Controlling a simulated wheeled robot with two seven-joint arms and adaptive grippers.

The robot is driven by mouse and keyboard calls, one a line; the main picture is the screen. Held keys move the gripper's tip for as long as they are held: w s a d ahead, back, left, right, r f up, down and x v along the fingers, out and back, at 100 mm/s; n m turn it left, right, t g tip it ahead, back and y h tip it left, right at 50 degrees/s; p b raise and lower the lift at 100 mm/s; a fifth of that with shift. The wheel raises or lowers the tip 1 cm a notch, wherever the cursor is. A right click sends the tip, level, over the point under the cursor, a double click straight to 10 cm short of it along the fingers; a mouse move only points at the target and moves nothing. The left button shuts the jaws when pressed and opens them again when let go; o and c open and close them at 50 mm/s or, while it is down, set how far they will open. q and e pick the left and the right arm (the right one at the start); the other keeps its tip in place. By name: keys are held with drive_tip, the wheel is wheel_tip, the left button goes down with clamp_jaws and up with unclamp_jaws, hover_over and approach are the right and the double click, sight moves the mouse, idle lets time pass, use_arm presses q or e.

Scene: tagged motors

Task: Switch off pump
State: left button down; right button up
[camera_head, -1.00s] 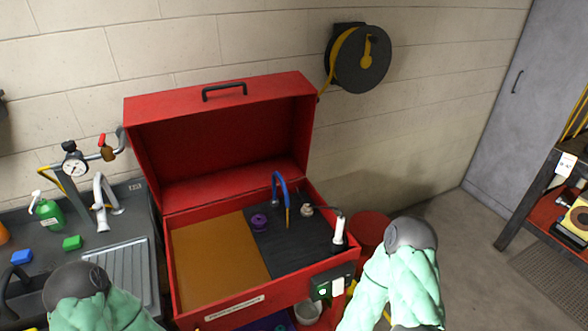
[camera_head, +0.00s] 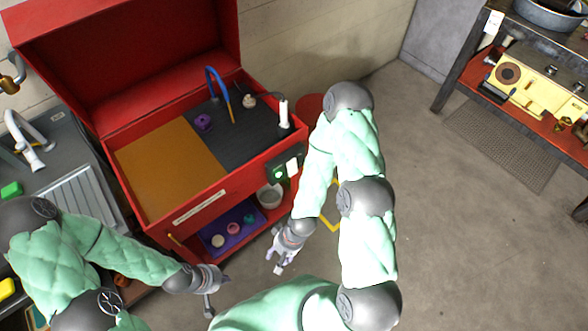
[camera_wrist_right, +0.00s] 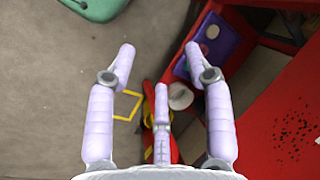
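The red parts washer (camera_head: 232,172) stands with its lid up. A green switch box (camera_head: 281,174) with a white part sits on its front right corner; the switch position is too small to tell. In the basin are a blue spout (camera_head: 213,74) and a white upright cylinder (camera_head: 283,113). My right gripper (camera_head: 279,264) is in front of and below the switch box, apart from it. The right wrist view shows its fingers (camera_wrist_right: 160,62) spread with nothing between them. My left gripper (camera_head: 217,289) is low in front of the washer, fingers apparently spread and empty.
A lower shelf holds a purple tray (camera_head: 215,240) with small parts and a white bucket (camera_head: 270,195). A sink (camera_head: 75,195) is at left. A workbench with a yellow machine (camera_head: 535,95) stands at right. The floor (camera_head: 455,220) between is clear.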

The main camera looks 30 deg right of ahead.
drive_tip(key=shift+w+d, duration=0.1)
drive_tip(key=c, duration=0.5)
drive_tip(key=shift+w+d, duration=0.15)
drive_tip(key=shift+w, duration=0.1)
clamp_jaws()
drive_tip(key=w+d+r+m+t+b, duration=0.2)
drive_tip(key=w+d+m+t, duration=0.1)
drive_tip(key=d, duration=0.4)
drive_tip(key=w+d+r+m+t+h+b, duration=0.1)
drive_tip(key=w+d+r+m+t+b, duration=0.1)
drive_tip(key=d, duration=0.5)
drive_tip(key=w+d+r+m+t+b, duration=0.2)
drive_tip(key=w+d+m+t, duration=0.3)
drive_tip(key=m, duration=0.3)
drive_tip(key=shift+w+d+r+h, duration=0.3)
drive_tip(key=shift+w+d+r, duration=0.3)
drive_tip(key=shift+d, duration=0.3)
